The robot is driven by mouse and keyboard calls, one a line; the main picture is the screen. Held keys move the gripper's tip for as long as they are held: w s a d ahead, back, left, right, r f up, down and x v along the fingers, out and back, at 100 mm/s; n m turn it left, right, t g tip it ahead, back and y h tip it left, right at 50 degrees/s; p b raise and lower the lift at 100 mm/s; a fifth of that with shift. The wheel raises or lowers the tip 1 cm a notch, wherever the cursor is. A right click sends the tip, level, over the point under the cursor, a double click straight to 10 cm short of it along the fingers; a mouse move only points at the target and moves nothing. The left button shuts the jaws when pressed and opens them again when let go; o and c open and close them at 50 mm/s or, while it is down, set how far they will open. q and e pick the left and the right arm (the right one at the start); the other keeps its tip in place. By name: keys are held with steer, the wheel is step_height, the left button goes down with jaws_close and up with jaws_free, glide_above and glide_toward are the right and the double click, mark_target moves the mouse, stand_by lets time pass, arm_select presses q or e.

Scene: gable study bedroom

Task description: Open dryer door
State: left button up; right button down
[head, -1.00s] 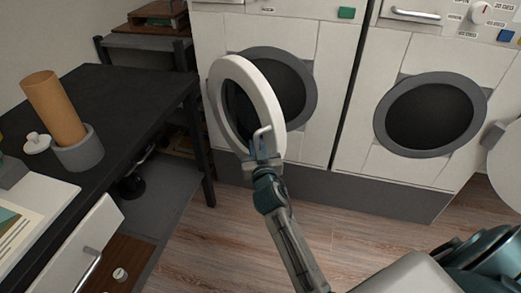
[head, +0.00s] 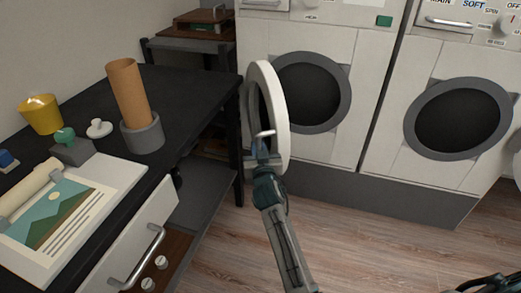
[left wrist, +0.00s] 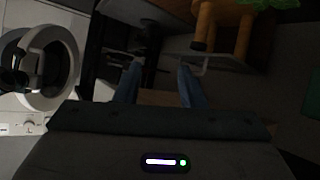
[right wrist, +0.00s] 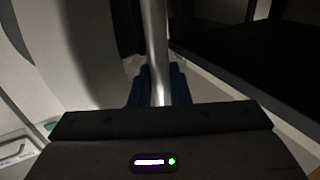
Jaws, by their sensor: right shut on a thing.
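The dryer door (head: 281,125) is a white ring with a dark centre. It stands swung out from the left machine (head: 335,140), hinged at the left and seen nearly edge-on. The machine's round dark opening (head: 310,92) is uncovered. My right gripper (head: 264,158) is shut on the door's metal handle (head: 266,134). In the right wrist view the handle bar (right wrist: 157,50) runs between the fingers. My left gripper (left wrist: 160,90) shows only in its wrist view, with fingers apart and empty. The machine also shows at the left of that view.
A black desk (head: 195,95) stands left of the door, with a grey cup (head: 143,133) holding a brown roll, a yellow pot (head: 40,114) and an open white drawer (head: 135,235). A second machine (head: 400,160) stands at the right. Wooden floor (head: 350,240) in front is clear.

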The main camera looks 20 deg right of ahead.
steer(key=c, duration=1.4)
jaws_free()
steer(key=shift+c, duration=0.2)
